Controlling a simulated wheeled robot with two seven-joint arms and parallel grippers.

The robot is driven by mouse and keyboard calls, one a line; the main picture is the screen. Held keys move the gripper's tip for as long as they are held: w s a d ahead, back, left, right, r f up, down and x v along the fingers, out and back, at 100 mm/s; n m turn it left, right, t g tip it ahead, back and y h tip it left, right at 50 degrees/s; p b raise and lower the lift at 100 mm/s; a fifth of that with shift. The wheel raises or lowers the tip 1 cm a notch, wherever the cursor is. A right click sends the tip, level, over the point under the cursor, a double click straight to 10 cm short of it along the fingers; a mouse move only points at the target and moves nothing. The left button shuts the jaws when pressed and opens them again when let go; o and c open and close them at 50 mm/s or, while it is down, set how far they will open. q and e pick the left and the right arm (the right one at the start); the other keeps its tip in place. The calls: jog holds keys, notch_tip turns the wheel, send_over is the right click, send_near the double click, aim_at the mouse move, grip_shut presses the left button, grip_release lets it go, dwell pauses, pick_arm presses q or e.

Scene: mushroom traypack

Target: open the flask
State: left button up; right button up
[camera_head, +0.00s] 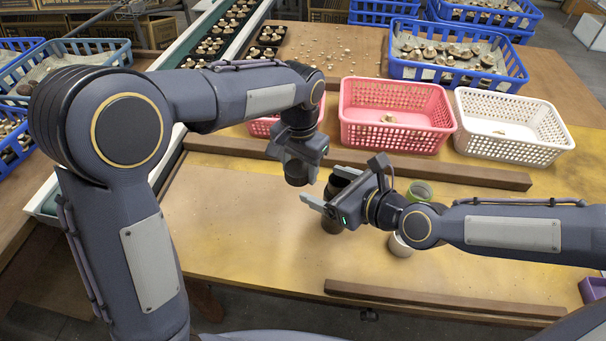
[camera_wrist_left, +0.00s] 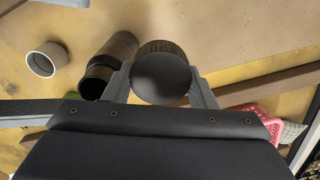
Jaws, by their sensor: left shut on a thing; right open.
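My left gripper (camera_head: 299,170) is shut on a dark round lid (camera_wrist_left: 160,75) with a ribbed side, which sits between its two fingers in the left wrist view. In the head view the lid (camera_head: 297,174) is held above the table, left of the flask. The dark brown flask (camera_wrist_left: 116,52) stands beside the lid in the wrist view, apart from it as far as I can tell. In the head view the flask (camera_head: 334,221) is partly hidden behind my right gripper (camera_head: 333,197). The right gripper is open, with its fingers around or close beside the flask; contact is unclear.
A green cup (camera_head: 419,190) and a white cup (camera_head: 400,246) stand partly behind my right arm. Wooden strips (camera_head: 430,170) (camera_head: 430,297) lie across the table. Pink (camera_head: 395,133) and white (camera_head: 515,150) baskets stand behind. The table's front left (camera_head: 240,240) is clear.

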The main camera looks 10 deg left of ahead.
aim_at(305, 178)
jog(key=x, duration=0.8)
jog(key=shift+w+a+f, duration=0.1)
jog(key=shift+a+f, duration=0.05)
jog(key=shift+a, duration=0.05)
jog(key=c, duration=1.1)
pick_arm(q)
jog(key=o, duration=1.2)
jog(key=shift+d, duration=0.1)
jog(key=shift+c, duration=0.2)
pick_arm(e)
jog(key=shift+o, duration=0.2)
jog(key=shift+a, duration=0.1)
